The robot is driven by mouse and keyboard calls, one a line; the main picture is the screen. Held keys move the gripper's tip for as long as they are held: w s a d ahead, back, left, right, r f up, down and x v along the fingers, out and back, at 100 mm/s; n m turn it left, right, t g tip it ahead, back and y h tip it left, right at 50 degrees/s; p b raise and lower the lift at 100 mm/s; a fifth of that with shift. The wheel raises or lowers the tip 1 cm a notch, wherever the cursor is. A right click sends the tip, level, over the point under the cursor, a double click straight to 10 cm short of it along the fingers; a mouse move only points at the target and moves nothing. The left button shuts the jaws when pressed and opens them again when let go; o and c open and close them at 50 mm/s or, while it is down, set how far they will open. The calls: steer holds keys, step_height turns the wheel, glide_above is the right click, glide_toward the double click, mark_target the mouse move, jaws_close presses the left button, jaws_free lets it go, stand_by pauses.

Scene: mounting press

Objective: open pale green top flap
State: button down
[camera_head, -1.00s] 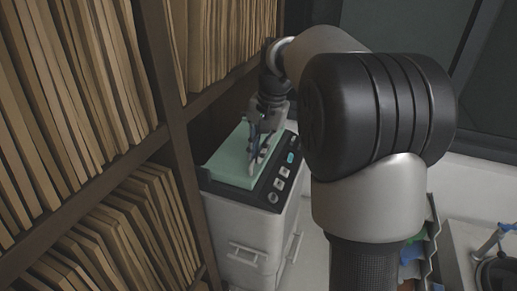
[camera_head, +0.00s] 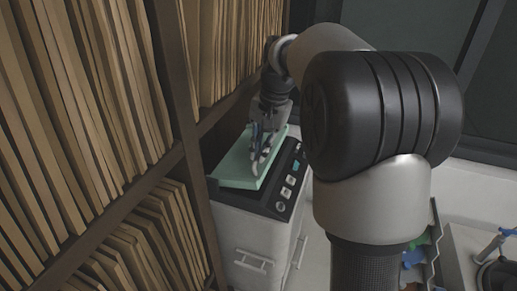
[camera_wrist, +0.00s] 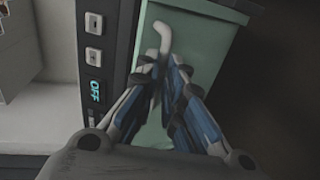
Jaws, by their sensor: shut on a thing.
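The pale green top flap (camera_head: 237,171) lies on top of a white and black machine (camera_head: 251,232), beside its dark button strip. It looks slightly raised along its right edge in the head view. In the wrist view the flap (camera_wrist: 203,38) fills the upper middle, with a pale curved handle (camera_wrist: 163,36) on it. My gripper (camera_head: 258,168) is over the flap. In the wrist view its fingers (camera_wrist: 165,68) are closed together around the lower part of the handle. The fingers hide the part they grip.
A wooden shelf (camera_head: 184,110) full of folders stands close on the left of the machine. A bin with coloured items (camera_head: 418,253) is at the lower right.

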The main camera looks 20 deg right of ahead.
steer(key=shift+w+a+r, duration=0.3)
steer(key=shift+a+r, duration=0.05)
steer(key=shift+r, duration=0.05)
steer(key=shift+f, duration=0.15)
steer(key=shift+s, duration=0.1)
steer(key=c, duration=1.7)
jaws_free()
steer(key=shift+w+a, duration=0.1)
steer(key=shift+w, duration=0.15)
steer(key=r, duration=0.4)
steer(key=s+d+r, duration=0.1)
steer(key=r, duration=0.6)
steer(key=shift+s+d+r, duration=0.35)
steer(key=shift+r, duration=0.05)
